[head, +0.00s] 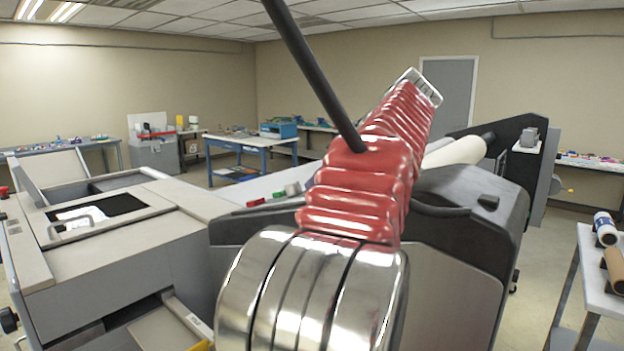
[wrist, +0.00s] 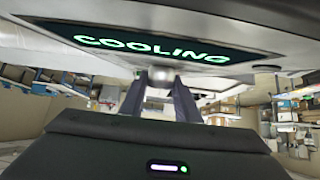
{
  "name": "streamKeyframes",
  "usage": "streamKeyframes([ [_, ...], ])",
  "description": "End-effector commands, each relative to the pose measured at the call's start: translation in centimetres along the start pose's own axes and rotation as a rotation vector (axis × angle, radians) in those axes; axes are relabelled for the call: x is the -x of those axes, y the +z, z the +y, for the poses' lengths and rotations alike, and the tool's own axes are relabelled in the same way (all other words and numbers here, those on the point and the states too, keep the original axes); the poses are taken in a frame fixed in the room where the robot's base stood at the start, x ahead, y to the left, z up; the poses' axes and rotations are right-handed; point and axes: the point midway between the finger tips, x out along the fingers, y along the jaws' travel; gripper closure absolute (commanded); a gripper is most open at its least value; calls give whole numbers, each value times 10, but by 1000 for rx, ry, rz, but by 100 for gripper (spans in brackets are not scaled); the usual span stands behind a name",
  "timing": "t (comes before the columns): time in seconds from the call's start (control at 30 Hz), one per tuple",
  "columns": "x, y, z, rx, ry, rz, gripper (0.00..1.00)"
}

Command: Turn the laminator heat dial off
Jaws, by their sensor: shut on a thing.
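In the wrist view, my gripper (wrist: 160,98) has its two dark fingers closed on the sides of a small silvery round knob (wrist: 158,76), the heat dial. The dial sits just under a dark display (wrist: 150,42) with the glowing green word "COOLING". The dial's pointer and markings cannot be made out. In the head view, the laminator (head: 470,215) with dark side panels stands behind my red and chrome arm. The arm hides much of its front, and the dial and my gripper do not show there.
A large grey machine (head: 110,245) stands close on the left. A cart (head: 600,275) with rolls is at the right. A white roll (head: 458,152) lies across the laminator. Blue-framed tables (head: 250,143) stand by the back walls, with open floor before them.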

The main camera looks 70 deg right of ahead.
Motion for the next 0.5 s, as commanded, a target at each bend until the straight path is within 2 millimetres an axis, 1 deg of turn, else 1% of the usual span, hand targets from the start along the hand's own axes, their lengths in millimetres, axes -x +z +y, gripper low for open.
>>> streamKeyframes([
  [0.2,-2,2,2,52,-131,-3,93],
  [0.5,-2,2,1,104,-256,-4,93],
])
